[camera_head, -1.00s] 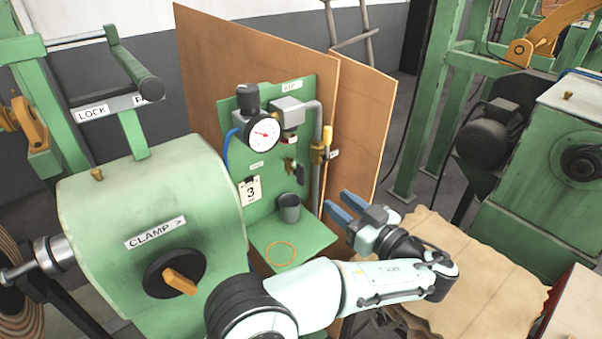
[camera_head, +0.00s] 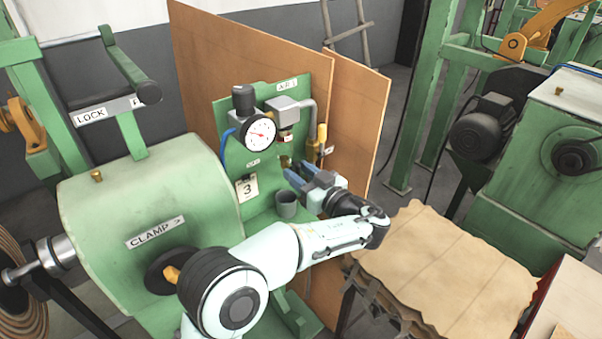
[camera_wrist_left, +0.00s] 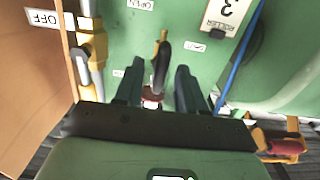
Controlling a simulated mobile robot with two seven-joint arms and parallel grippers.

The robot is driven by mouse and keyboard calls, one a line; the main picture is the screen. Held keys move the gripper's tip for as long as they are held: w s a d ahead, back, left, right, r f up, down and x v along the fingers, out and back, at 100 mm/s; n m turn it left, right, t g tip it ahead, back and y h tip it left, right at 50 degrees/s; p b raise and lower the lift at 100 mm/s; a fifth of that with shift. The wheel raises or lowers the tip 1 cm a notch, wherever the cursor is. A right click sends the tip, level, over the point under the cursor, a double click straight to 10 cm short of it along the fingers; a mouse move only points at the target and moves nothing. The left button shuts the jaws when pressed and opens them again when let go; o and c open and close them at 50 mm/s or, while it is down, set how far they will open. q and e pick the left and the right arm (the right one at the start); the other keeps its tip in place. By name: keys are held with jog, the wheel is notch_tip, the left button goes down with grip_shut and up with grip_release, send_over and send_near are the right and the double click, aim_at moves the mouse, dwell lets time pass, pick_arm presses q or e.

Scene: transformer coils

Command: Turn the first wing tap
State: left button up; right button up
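The wing tap is a small brass fitting (camera_head: 285,161) with a dark lever on the green panel (camera_head: 262,95), partly hidden behind my fingers in the head view. In the left wrist view its dark upright lever (camera_wrist_left: 161,66) lies between my two fingers, with brass behind it and a red part below. My left gripper (camera_head: 296,169) is open, with blue fingers pointing at the panel. The wrist view shows the fingers on either side of the lever (camera_wrist_left: 158,86), with a gap on each side. My right gripper is not in view.
A pressure gauge (camera_head: 261,132) sits above the tap. A yellow-handled valve (camera_head: 320,138) on a grey pipe is right of it, with an OFF label (camera_wrist_left: 43,17). A wooden board (camera_head: 355,115) stands behind.

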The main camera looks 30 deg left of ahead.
pick_arm(q)
grip_shut()
jog(key=shift+m, duration=0.3)
jog(key=shift+m+b, duration=0.5)
jog(key=shift+m, duration=0.4)
jog(key=shift+w+d+m, duration=0.1)
jog(key=shift+m, duration=0.8)
jog(key=m+p, duration=0.1)
jog(key=m, duration=0.3)
jog(key=m+p, duration=0.1)
jog(key=m, duration=0.4)
jog(key=m+p, duration=0.1)
jog(key=m, duration=0.3)
jog(key=shift+w+f+m, duration=0.2)
jog(key=shift+f+m, duration=0.1)
jog(key=shift+m, duration=0.1)
